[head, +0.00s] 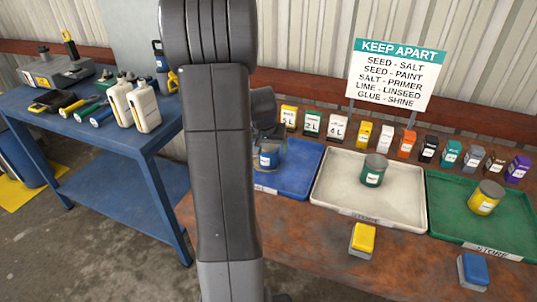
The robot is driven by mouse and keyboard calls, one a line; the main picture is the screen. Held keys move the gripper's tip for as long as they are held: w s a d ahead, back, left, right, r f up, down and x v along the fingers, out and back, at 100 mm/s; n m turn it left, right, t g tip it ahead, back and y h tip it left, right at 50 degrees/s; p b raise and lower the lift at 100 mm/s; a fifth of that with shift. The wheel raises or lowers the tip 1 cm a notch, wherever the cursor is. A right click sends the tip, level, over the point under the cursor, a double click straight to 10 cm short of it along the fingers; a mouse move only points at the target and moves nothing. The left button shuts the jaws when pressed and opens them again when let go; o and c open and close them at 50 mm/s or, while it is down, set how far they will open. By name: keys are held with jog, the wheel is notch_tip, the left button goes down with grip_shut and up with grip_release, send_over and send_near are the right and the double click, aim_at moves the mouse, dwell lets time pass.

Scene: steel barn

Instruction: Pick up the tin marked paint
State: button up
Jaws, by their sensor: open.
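Three tins stand in trays on the rusty brown bench. My gripper (268,142) is open, pointing down at the blue tin. My arm hides part of the gripper and the blue tray's left side. I cannot tell whether the fingers touch the tin.
A "KEEP APART" sign (394,75) pairs seed with salt and paint, among others. Several small containers line the bench's back. A yellow block (362,238) and a blue block (473,270) sit at the front. A blue table (95,135) with bottles and tools stands left.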

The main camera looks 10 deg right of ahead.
jog(key=shift+p+x, duration=0.45)
jog(key=shift+x, duration=2.1)
jog(key=shift+w, duration=0.2)
jog(key=shift+c, duration=0.2)
